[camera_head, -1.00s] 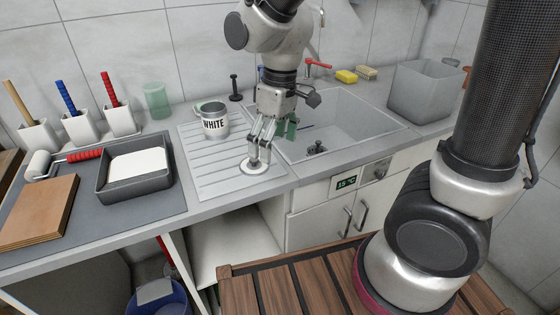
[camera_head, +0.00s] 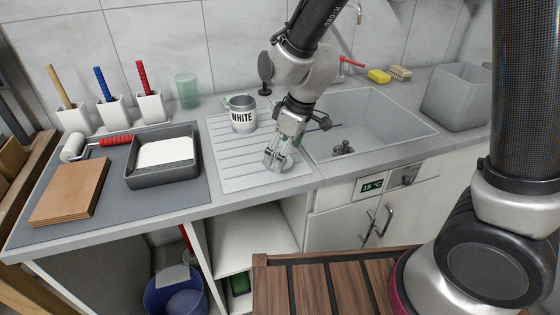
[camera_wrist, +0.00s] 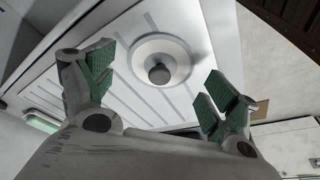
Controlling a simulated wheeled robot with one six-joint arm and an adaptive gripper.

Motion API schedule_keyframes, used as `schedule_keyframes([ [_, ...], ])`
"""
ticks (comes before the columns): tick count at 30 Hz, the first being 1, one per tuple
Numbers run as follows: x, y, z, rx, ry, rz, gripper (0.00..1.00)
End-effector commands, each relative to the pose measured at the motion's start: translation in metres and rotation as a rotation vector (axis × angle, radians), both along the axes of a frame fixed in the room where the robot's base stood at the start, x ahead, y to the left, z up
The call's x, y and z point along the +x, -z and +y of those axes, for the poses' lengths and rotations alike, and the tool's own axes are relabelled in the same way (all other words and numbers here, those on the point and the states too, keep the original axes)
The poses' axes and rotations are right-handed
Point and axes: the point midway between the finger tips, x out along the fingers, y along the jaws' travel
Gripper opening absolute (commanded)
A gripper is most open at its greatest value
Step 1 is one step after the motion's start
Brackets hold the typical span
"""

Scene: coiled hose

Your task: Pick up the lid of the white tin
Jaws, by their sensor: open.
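The white tin (camera_head: 243,119), labelled WHITE, stands upright on the ribbed draining board. Its lid (camera_wrist: 160,62), a pale disc with a dark round knob, lies flat on the draining board in front of the tin. In the head view the lid (camera_head: 284,166) is partly hidden behind my fingers. My gripper (camera_head: 272,163) is open and empty at the lid. In the wrist view the green-padded fingers (camera_wrist: 160,86) stand apart, with the knob showing between and beyond them. I cannot tell whether a finger touches the lid.
The sink basin (camera_head: 372,125) is right of the draining board (camera_head: 229,170). A grey paint tray (camera_head: 161,179) and a wooden board (camera_head: 69,192) lie to the left. Several brushes in white holders stand behind. The draining board's front left is clear.

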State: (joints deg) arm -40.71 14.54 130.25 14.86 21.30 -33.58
Motion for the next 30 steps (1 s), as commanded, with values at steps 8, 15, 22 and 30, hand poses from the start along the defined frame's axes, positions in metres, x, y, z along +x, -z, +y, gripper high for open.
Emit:
schedule_keyframes([
  [8,0.002,0.0126,0.0035,0.001,0.0,-0.002,0.87],
  [15,0.0018,0.0124,0.0033,0.001,0.0,0.0,0.58],
  [22,0.0016,0.0126,0.0032,0.0,0.001,0.0,0.44],
  [30,0.0014,0.0122,0.0031,0.0,0.001,0.0,0.44],
])
